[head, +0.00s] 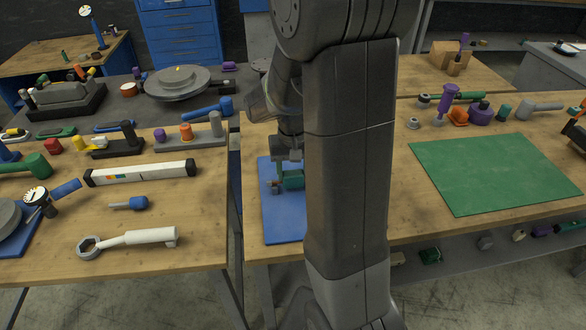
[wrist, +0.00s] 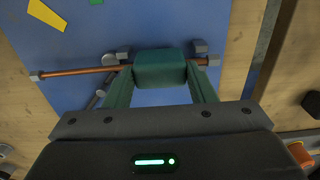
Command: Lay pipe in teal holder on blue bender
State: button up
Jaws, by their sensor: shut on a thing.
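A blue bender plate (head: 283,229) lies on the wooden bench, partly hidden behind my arm; it fills much of the wrist view (wrist: 180,24). A teal holder (wrist: 160,66) sits between the fingers of my gripper (wrist: 160,74), which is shut on it. In the head view the teal holder (head: 293,180) is low over the plate. A copper pipe (wrist: 82,73) runs left from the holder, and a short bit shows on its right. Small grey blocks (wrist: 200,46) are beside the pipe. I cannot tell whether the pipe touches the plate.
A green mat (head: 490,172) lies to the right, with tools behind it. The left bench holds a white level (head: 140,172), a large wrench (head: 130,239) and a blue-handled tool (head: 130,204). A gap separates the two front benches. My arm hides the middle of the head view.

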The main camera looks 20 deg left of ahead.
jog(key=shift+f+b, duration=0.45)
jog(key=shift+f, duration=0.15)
dwell(0.4)
jog(key=o, duration=1.2)
notch_tip(320, 180, up, 14)
jog(key=shift+f, duration=0.1)
notch_tip(320, 180, down, 14)
jog(key=shift+r, duration=0.4)
jog(key=shift+r+p, duration=0.1)
jog(key=shift+p, duration=0.2)
